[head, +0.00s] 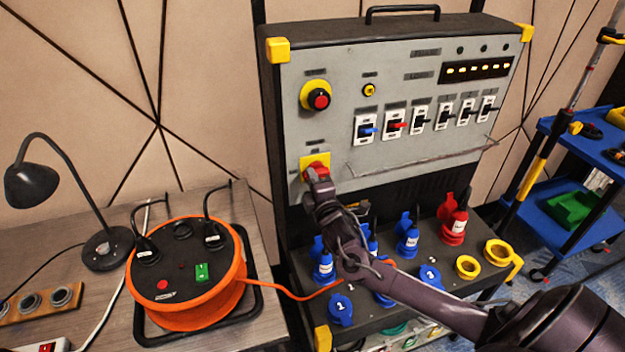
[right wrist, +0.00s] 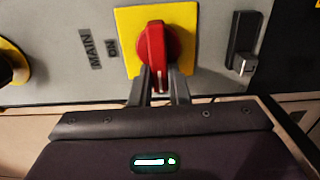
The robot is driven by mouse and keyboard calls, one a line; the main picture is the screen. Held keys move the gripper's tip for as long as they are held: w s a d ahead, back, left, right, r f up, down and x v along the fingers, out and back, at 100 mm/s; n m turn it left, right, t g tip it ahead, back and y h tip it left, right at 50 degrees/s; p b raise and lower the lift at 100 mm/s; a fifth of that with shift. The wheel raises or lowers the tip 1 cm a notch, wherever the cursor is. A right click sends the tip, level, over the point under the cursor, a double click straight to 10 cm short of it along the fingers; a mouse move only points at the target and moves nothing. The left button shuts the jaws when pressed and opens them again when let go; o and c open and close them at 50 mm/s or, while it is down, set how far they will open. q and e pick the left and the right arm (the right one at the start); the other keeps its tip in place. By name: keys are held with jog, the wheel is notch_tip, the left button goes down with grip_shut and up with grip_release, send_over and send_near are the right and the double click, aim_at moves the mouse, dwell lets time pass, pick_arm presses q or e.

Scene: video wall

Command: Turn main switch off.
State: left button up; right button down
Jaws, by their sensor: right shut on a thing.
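The main switch is a red rotary knob (head: 316,168) on a yellow square plate, at the lower left of the grey panel in the head view. In the right wrist view the red knob (right wrist: 156,45) sits on its yellow plate (right wrist: 185,14), with the labels "MAIN" and "ON" beside it. Its handle points down towards my gripper. My right gripper (head: 320,180) reaches the knob from below right. In the right wrist view its two fingers (right wrist: 160,84) are shut on the handle, one on each side. My left gripper is not in view.
Above the knob is a red button on a yellow ring (head: 319,99). A row of breakers (head: 396,122) and a thin rail (head: 420,162) lie right of it. Blue and red plugs (head: 453,219) stand below, close to my right arm. An orange cable reel (head: 188,275) stands left.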

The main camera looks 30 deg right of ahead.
jog(key=c, duration=1.4)
grip_release()
jog(key=b+v, duration=0.1)
jog(key=v, duration=0.6)
jog(key=shift+s, duration=0.4)
